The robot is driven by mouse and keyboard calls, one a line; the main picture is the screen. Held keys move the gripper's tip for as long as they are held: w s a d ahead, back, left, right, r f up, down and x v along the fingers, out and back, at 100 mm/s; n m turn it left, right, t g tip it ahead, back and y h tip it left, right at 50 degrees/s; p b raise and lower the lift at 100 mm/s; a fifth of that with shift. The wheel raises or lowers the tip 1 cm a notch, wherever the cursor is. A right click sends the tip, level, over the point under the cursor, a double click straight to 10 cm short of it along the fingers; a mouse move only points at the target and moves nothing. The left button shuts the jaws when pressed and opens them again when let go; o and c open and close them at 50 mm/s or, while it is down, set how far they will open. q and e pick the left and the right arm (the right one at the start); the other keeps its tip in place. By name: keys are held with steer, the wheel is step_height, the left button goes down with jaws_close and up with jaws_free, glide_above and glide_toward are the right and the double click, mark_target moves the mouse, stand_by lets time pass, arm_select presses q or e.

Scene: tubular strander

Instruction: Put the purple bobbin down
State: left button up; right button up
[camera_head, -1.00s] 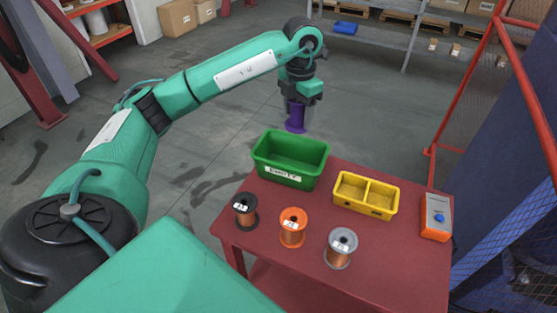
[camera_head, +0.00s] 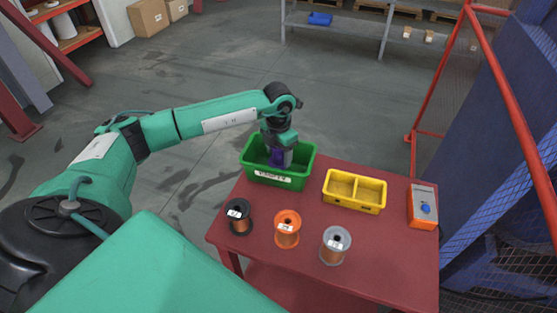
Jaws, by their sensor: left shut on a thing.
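The purple bobbin (camera_head: 277,158) is held by my left gripper (camera_head: 278,150) inside the green bin (camera_head: 280,181), which bears a white label on its front wall. Only part of the bobbin shows between the gripper and the bin's walls. I cannot tell whether it touches the bin's floor. The gripper is shut on it and points down. My right gripper is not in view.
On the red table (camera_head: 330,195) stand a black spool (camera_head: 239,217), an orange spool (camera_head: 287,229) and a grey spool (camera_head: 335,245) with copper wire. A yellow two-part tray (camera_head: 355,191) and an orange box with a blue button (camera_head: 423,206) are at the right. A red-framed mesh fence (camera_head: 437,90) stands beyond.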

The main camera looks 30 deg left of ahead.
mark_target(279, 164)
arm_select(q)
steer(key=shift+f, duration=0.65)
step_height(279, 164, down, 3)
steer(key=shift+f+p, duration=0.15)
steer(key=shift+p, duration=0.35)
steer(key=shift+f, duration=0.1)
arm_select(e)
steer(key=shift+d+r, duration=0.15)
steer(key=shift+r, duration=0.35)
arm_select(q)
steer(key=shift+f, duration=0.15)
steer(key=o, duration=1)
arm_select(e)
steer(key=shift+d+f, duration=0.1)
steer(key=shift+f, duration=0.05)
